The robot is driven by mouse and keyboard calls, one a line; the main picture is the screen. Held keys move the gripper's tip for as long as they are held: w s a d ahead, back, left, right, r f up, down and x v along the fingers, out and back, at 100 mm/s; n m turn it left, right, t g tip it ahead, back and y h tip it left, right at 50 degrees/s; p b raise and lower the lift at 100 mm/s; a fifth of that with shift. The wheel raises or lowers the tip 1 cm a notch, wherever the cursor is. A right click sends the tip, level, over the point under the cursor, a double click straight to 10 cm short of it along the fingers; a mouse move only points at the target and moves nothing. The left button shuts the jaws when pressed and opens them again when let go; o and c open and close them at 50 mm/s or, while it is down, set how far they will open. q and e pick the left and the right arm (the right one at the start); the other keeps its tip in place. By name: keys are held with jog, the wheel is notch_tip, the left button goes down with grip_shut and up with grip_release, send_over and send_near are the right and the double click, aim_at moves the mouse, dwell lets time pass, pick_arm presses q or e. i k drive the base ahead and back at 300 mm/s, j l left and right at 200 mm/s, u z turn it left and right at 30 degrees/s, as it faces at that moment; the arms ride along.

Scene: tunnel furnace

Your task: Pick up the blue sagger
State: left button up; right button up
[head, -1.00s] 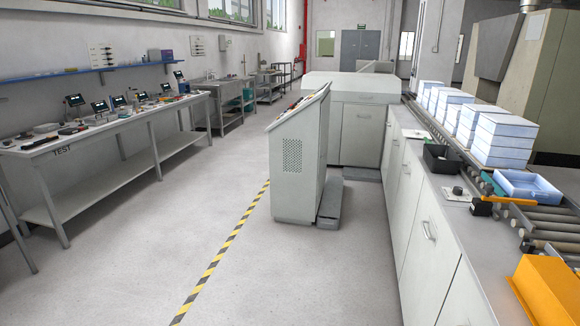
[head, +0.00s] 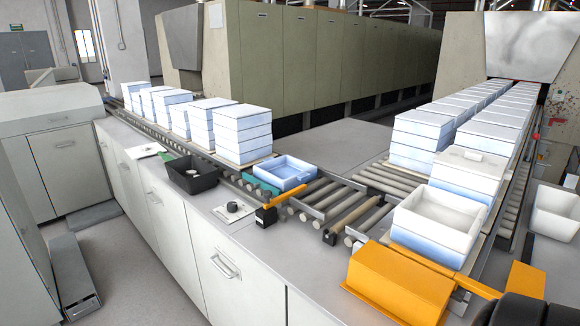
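A single blue sagger (head: 285,172), an open shallow square tray, sits at the end of the left roller line, in front of a stack of pale blue saggers (head: 243,134). It looks level and empty, and nothing covers it.
A black bin (head: 191,176) stands on the counter (head: 217,212) left of the blue sagger. An orange cover (head: 398,283) is at the front right. Another open sagger (head: 437,225) stands before stacks on the right line.

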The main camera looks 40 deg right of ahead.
aim_at(285, 173)
jog(key=i+j+z, duration=0.1)
jog(key=i+z, duration=0.35)
jog(key=i+j+z, duration=0.25)
jog(key=i+z, duration=0.25)
jog(key=i+j+z, duration=0.3)
jog(key=z, duration=0.15)
jog(key=j, duration=0.1)
